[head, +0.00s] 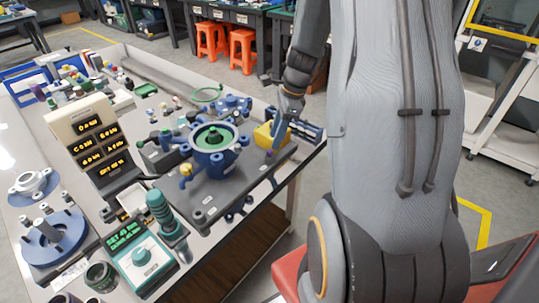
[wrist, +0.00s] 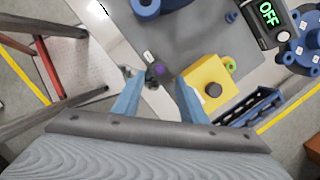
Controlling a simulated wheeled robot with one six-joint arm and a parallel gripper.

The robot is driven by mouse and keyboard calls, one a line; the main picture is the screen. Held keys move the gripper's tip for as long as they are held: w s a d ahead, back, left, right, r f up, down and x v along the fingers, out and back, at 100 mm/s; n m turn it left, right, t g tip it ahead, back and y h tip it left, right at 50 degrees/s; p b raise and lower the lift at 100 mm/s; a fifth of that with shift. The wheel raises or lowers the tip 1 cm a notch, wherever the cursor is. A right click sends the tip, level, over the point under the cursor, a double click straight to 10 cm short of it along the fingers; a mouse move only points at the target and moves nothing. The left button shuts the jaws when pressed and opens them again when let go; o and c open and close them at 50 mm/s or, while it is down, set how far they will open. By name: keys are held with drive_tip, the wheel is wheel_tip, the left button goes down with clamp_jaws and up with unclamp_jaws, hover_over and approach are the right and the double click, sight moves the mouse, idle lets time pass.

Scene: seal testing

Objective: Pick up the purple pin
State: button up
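The purple pin (wrist: 158,70) shows small in the wrist view, near the edge of the grey plate, with a dark round part next to it. In the head view a small purple spot (head: 270,153) just below my gripper looks like the same pin. My gripper (wrist: 156,82) is open, its two blue fingers well apart. The pin appears between and slightly beyond the fingertips, with a gap to each. In the head view my gripper (head: 281,130) points down over the plate's right side; its fingers are partly hard to make out.
A yellow box (wrist: 213,88) with a dark button stands close to the right finger, with a blue rack (wrist: 250,106) beside it. A blue flanged housing (head: 213,150) stands left of my gripper on the grey plate (head: 215,198). The table edge is near the pin.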

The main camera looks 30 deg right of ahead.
sight(270, 150)
drive_tip(key=shift+p+x, duration=0.55)
drive_tip(key=shift+x, duration=2.05)
clamp_jaws()
drive_tip(key=shift+w+r, duration=0.1)
